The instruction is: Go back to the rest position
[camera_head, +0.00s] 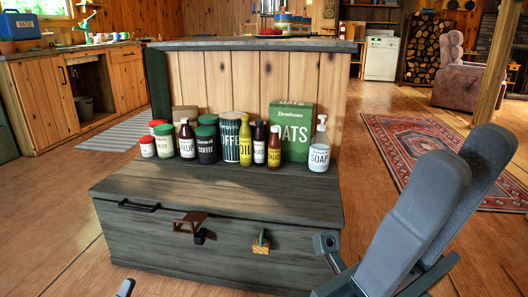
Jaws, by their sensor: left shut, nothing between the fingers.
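A small dark tip of my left gripper (125,288) shows at the bottom edge, left of centre, in front of the grey wooden chest (290,199). It is shut, with nothing seen in it; the rest is cut off by the frame. My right gripper (425,215) shows large and close at the lower right as two long grey parallel pieces, tilted up to the right. They overlap from this angle, so I cannot tell whether it is open or shut. No held object shows there. Neither visibly touches the chest.
On the chest stand several jars and bottles, a green oats box (291,130) and a white soap bottle (319,150). The chest front has a black handle (138,205) and a brown bracket (190,222). A red rug (430,145) lies right; wooden floor is open left.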

